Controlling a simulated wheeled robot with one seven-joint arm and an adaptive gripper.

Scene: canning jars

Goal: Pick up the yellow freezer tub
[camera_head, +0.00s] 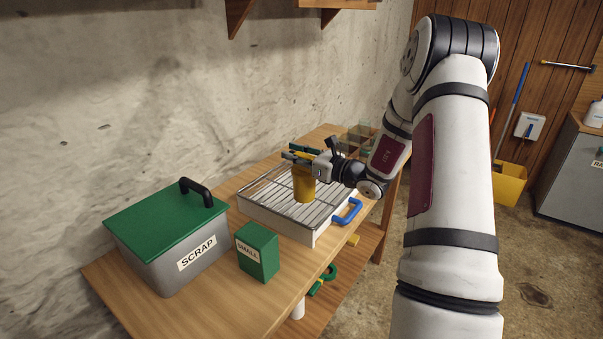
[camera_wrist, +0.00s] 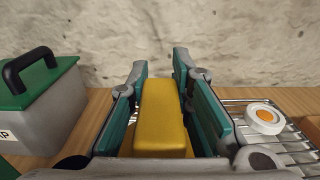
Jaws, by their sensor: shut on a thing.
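The yellow freezer tub (camera_head: 304,184) is at my gripper (camera_head: 302,160), over the wire rack of the white tray in the head view. In the wrist view the yellow tub (camera_wrist: 161,118) sits between the two teal-padded fingers of my gripper (camera_wrist: 160,85). The gripper is shut on it, with a finger on each side. The tub looks upright. I cannot tell whether its base touches the rack or hangs just above it.
The rack tray (camera_head: 312,237) has a blue handle (camera_head: 348,211). A grey SCRAP bin (camera_head: 150,262) with a green lid and a green SMALL box (camera_head: 257,252) stand to the left. A white round item with an orange centre (camera_wrist: 264,117) lies on the rack.

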